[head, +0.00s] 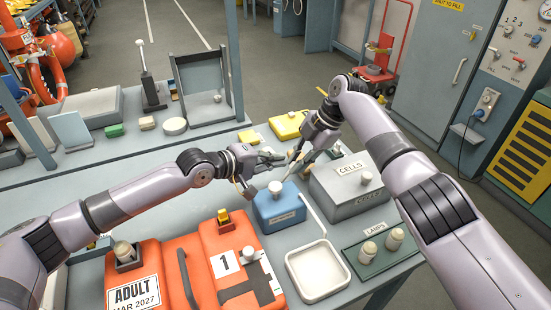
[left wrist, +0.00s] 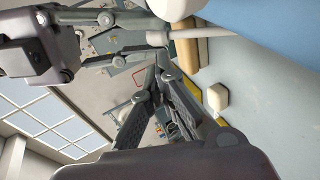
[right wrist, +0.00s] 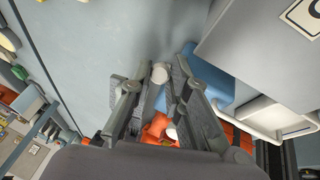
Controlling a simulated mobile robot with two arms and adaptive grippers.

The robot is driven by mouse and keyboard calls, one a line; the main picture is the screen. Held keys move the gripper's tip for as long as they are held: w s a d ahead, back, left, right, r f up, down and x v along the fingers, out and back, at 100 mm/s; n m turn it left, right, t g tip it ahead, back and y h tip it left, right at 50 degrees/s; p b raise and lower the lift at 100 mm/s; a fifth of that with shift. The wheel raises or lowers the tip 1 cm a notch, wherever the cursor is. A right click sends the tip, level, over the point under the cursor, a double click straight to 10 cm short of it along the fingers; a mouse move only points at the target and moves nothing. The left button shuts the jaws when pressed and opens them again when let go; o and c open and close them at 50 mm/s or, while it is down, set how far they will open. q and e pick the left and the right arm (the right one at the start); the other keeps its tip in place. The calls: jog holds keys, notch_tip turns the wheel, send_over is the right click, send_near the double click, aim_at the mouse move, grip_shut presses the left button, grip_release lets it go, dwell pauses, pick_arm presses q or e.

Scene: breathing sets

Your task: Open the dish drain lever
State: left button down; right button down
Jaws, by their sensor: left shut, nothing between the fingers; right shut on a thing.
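The square white dish (head: 318,271) sits on the bench in front. A slim white lever (head: 313,214) runs from behind it towards my grippers, beside the blue box (head: 281,208). My right gripper (head: 294,168) is shut at the far end of this lever, above and behind the blue box. A pale round end (right wrist: 160,72) shows between its fingertips in the right wrist view. The white lever (left wrist: 205,33) also shows in the left wrist view. My left gripper (head: 272,161) is shut and empty, close to the right one. The fingers partly hide the held end.
A grey CELLS box (head: 345,195) stands close on the right, with the LAMPS tray (head: 372,257) in front of it. The orange ADULT case (head: 190,270) fills the front left. A yellow box (head: 287,125) stands behind my grippers.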

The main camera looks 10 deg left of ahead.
pick_arm(q)
jog(key=shift+d, duration=0.1)
pick_arm(e)
jog(key=shift+w+d, duration=0.1)
jog(key=shift+d, duration=0.05)
pick_arm(q)
jog(key=shift+w+d+f, duration=0.1)
jog(key=shift+d+f, duration=0.1)
jog(key=shift+d, duration=0.3)
pick_arm(e)
jog(key=shift+r, duration=0.1)
jog(key=c, duration=1.9)
grip_release()
jog(key=o, duration=0.4)
jog(key=shift+c, duration=0.2)
pick_arm(q)
jog(key=shift+d, duration=0.15)
pick_arm(e)
jog(key=shift+o, duration=0.3)
